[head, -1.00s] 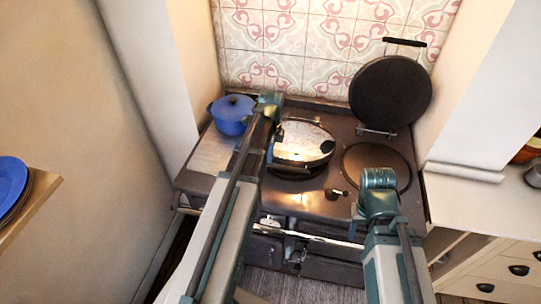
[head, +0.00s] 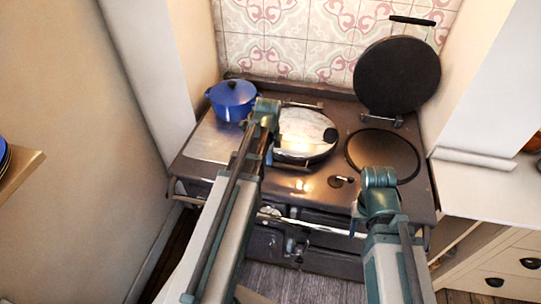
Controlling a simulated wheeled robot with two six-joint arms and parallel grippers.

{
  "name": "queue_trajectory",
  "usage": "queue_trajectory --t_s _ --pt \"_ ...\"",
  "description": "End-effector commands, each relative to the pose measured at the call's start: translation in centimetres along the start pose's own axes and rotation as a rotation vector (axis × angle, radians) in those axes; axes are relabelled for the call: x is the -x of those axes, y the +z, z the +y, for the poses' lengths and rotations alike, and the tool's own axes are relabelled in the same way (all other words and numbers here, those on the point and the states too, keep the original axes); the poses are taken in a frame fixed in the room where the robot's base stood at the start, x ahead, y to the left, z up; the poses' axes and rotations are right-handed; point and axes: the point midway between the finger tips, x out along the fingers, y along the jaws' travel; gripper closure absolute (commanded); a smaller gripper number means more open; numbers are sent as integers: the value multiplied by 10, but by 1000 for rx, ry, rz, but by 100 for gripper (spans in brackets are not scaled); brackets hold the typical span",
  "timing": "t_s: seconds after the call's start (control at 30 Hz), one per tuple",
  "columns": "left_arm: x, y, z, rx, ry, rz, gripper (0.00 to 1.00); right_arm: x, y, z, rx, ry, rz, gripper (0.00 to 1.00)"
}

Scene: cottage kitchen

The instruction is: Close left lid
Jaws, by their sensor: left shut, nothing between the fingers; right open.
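The left lid (head: 308,128) is a round, shiny chrome lid on the left hotplate of the dark range cooker (head: 205,143). It lies down and looks flat or nearly so; my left arm hides its left edge. My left gripper (head: 266,118) is at the lid's left side. It is shut with nothing in it, and I cannot tell whether it touches the lid. My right gripper (head: 378,190) is open and empty at the front right of the cooker, in front of the right hotplate (head: 383,155). Its fingertips are not clear.
The right lid (head: 398,75) stands raised against the tiled wall (head: 290,50). A blue pot (head: 232,100) sits at the cooker's back left, close to my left arm. Wall pillars flank the cooker. A counter with drawers (head: 490,200) is at the right.

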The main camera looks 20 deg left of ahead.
Motion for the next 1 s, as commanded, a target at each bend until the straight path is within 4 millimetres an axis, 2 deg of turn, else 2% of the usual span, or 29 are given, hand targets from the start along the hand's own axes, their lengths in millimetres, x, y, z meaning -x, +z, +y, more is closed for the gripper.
queue_trajectory --t_s 0.03,0.1,0.3,0.8,1.0 --pt "-16 0 4 0 -3 0 100 -16 -1 -2 0 0 0 50" --pt "-25 0 6 0 -4 0 100 -26 -2 -2 0 0 0 50" --pt "-40 0 10 0 -3 0 100 -41 -2 -4 -1 0 0 50" --pt "-44 -2 12 0 2 4 100 -45 -3 -4 -1 0 0 50" --pt "-37 -5 14 -1 0 5 100 -38 -2 -4 -1 0 0 50"
